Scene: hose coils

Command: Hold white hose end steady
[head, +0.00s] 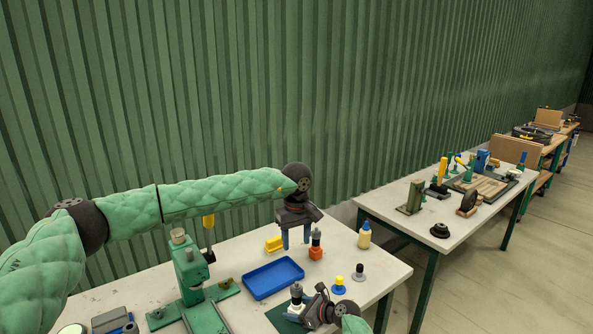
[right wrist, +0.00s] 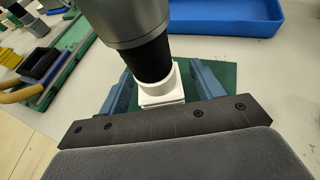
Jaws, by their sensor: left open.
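The white hose end (right wrist: 160,92) appears in the right wrist view as a white collar with a black cone and a grey cylinder rising from it. In the head view a white-based piece with a dark top (head: 296,299) stands on a green mat. My right gripper (right wrist: 163,82) has its blue fingers on either side of the white collar; whether they touch it is unclear. It also shows in the head view (head: 308,309), beside that piece.
A green stand (head: 190,270) is farther left. A yellow block (head: 273,244), a blue-and-yellow piece (head: 339,286), a grey piece (head: 359,272) and a yellow bottle (head: 365,236) stand nearby. A second table (head: 400,227) is at right.

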